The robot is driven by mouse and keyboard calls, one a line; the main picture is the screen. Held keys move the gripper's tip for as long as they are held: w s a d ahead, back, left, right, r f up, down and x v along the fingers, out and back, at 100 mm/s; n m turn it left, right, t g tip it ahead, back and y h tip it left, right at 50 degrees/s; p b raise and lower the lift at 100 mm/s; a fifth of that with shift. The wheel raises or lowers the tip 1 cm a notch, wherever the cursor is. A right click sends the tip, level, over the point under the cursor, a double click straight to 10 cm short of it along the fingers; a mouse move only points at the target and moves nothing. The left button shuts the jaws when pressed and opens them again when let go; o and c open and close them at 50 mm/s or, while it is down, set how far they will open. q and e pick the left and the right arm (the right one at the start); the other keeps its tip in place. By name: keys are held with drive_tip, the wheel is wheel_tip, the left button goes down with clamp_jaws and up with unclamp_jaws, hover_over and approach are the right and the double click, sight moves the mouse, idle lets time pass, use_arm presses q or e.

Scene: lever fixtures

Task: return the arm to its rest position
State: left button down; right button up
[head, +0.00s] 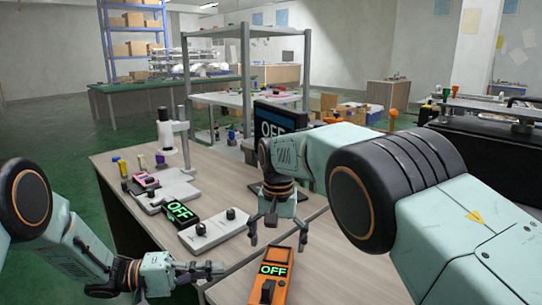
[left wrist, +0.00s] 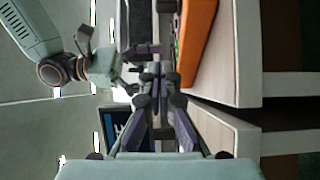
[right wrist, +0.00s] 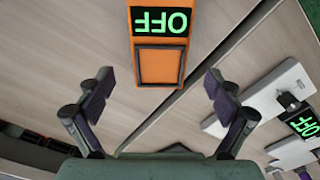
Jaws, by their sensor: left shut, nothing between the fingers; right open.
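My right gripper (head: 278,236) is open and empty, pointing down above the wooden table just behind the orange lever fixture. In the right wrist view its spread fingers (right wrist: 157,84) stand either side of the near end of the orange fixture (right wrist: 160,68), apart from it. The fixture (head: 284,290) carries a display reading OFF in green and a dark lever. My left gripper (head: 215,268) is shut and empty at the table's left front edge, left of the fixture. In the left wrist view its closed fingers (left wrist: 150,78) are beside the orange fixture (left wrist: 199,35), with a gap.
A white fixture plate (head: 216,228) with dark knobs and an OFF display (head: 180,213) lies left of the right gripper. A dark screen (head: 280,122) stands behind. Further plates, small coloured parts and a post stand (head: 178,140) are at back left. Green floor lies left of the table.

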sight(277, 256)
wheel_tip(277, 256, down, 4)
use_arm(q)
drive_tip(key=shift+w+d, duration=0.1)
drive_tip(key=shift+d, duration=0.6)
drive_tip(key=shift+a, duration=0.1)
